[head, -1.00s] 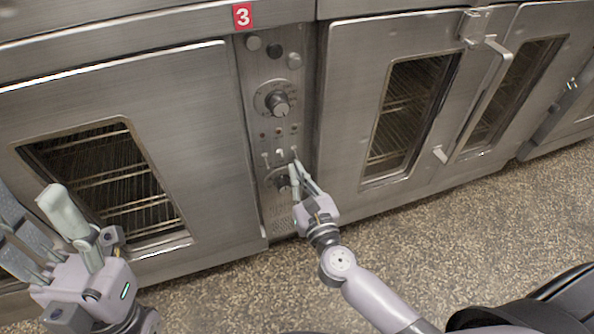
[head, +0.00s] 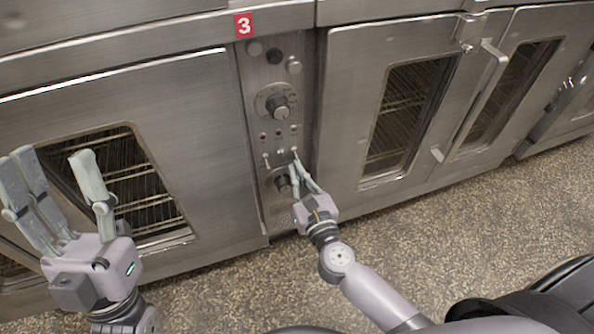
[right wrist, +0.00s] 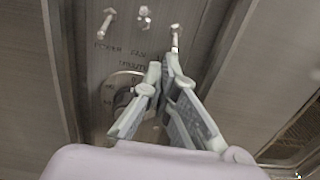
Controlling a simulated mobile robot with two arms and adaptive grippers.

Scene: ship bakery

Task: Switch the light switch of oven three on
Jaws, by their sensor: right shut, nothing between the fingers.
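Oven three's control panel (head: 274,125) carries a red label marked 3 (head: 244,25) above it. A row of three small toggles sits low on the panel: left toggle (right wrist: 107,19), middle toggle (right wrist: 145,17) and right toggle (right wrist: 175,38). My left gripper (head: 60,175) is open and empty in front of the left oven door.
A large dial (head: 280,107) is above the toggles and a lower knob (head: 283,183) is beside my right fingers, partly hidden. Windowed steel doors flank the panel, the right one (head: 345,100) with a long handle (head: 480,95). The speckled floor (head: 450,235) is clear.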

